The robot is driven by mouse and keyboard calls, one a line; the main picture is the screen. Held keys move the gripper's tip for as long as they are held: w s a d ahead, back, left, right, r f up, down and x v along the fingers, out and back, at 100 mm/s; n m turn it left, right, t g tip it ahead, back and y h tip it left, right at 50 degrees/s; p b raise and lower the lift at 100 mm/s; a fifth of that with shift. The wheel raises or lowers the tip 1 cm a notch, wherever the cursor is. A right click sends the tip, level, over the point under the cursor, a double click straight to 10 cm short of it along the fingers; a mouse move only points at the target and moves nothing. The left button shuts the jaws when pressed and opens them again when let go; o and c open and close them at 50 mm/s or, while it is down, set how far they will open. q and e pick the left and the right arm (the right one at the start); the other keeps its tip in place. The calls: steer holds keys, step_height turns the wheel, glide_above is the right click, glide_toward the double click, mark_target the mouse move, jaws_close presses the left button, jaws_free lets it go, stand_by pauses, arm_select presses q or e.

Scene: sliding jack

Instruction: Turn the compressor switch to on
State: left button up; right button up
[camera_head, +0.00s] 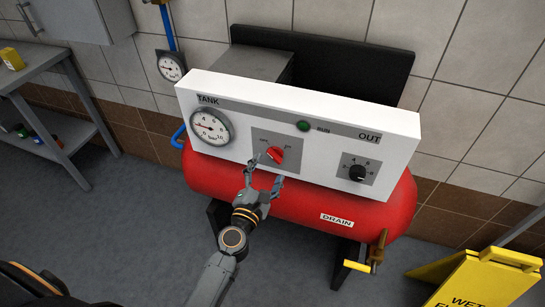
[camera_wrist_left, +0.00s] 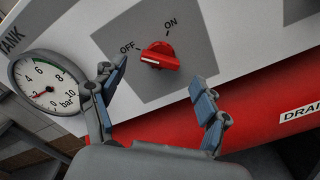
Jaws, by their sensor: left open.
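The compressor has a white panel (camera_head: 225,92) above a red tank (camera_head: 300,205). Its red switch knob (camera_head: 275,154) sits on a grey plate marked OFF on the left and ON on the right. In the left wrist view the knob (camera_wrist_left: 160,56) lies ahead of my fingers, with its white pointer mark toward the OFF side. My left gripper (camera_head: 266,172) is open just in front of and below the knob. In the left wrist view its two fingers (camera_wrist_left: 162,85) stand apart on either side of the knob, seemingly not touching it. My right gripper is not in view.
A tank gauge (camera_head: 211,127) is left of the switch, and a black outlet knob (camera_head: 357,172) is to the right. A green RUN lamp (camera_head: 303,126) is above. A yellow wet-floor sign (camera_head: 485,280) stands at the lower right, and a grey bench (camera_head: 45,65) at the left.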

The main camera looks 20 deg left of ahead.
mark_target(273, 159)
arm_select(q)
steer(key=w, duration=0.3)
steer(key=shift+w+d, duration=0.1)
steer(key=shift+w, duration=0.6)
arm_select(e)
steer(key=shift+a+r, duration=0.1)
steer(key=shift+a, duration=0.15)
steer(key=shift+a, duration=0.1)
arm_select(q)
steer(key=c, duration=1.2)
